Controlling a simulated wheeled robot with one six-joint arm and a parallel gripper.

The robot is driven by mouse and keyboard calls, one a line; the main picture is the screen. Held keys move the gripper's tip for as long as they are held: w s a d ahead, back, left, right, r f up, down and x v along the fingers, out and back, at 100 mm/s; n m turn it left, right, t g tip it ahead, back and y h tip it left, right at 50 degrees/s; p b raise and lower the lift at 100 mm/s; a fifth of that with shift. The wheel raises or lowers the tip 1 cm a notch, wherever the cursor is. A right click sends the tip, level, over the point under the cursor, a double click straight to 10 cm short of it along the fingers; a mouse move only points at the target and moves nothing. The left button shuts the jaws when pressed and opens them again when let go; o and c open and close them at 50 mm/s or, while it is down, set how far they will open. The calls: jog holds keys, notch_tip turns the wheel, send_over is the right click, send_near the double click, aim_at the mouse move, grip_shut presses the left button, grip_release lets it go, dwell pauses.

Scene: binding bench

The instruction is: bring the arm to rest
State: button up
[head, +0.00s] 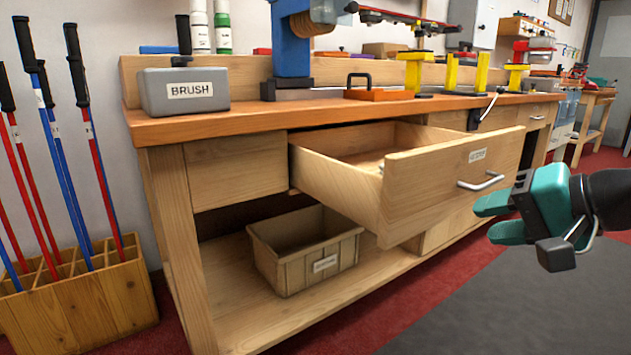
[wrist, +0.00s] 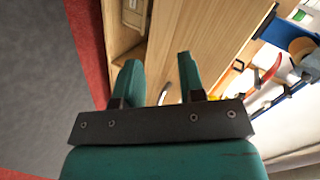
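My gripper (head: 492,219) is at the right in the head view, held in the air in front of the bench. Its two teal fingers are apart with nothing held between them; they also show in the wrist view (wrist: 158,62). The drawer (head: 440,187) stands pulled well out of the bench. Its silver handle (head: 481,183) is just left of the fingertips, apart from them in the head view. In the wrist view a bit of curved metal (wrist: 163,93) shows in the gap between the fingers, beyond them.
The wooden bench (head: 240,121) carries a grey BRUSH box (head: 185,92) and clamps. A wooden bin (head: 305,250) sits on the lower shelf. A rack of poles (head: 80,305) stands at the left. Grey floor (head: 560,310) in front of the bench is clear.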

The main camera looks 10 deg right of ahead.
jog(key=s+a+r+n+g+h+p, duration=0.25)
jog(key=s+a+n+g+p, duration=0.65)
jog(key=s+a+n, duration=0.5)
notch_tip(320, 180, up, 38)
jog(key=p, duration=3.7)
jog(key=shift+s+d+g, duration=0.15)
jog(key=shift+d+g, duration=0.15)
jog(key=shift+g, duration=0.1)
jog(key=shift+d, duration=0.1)
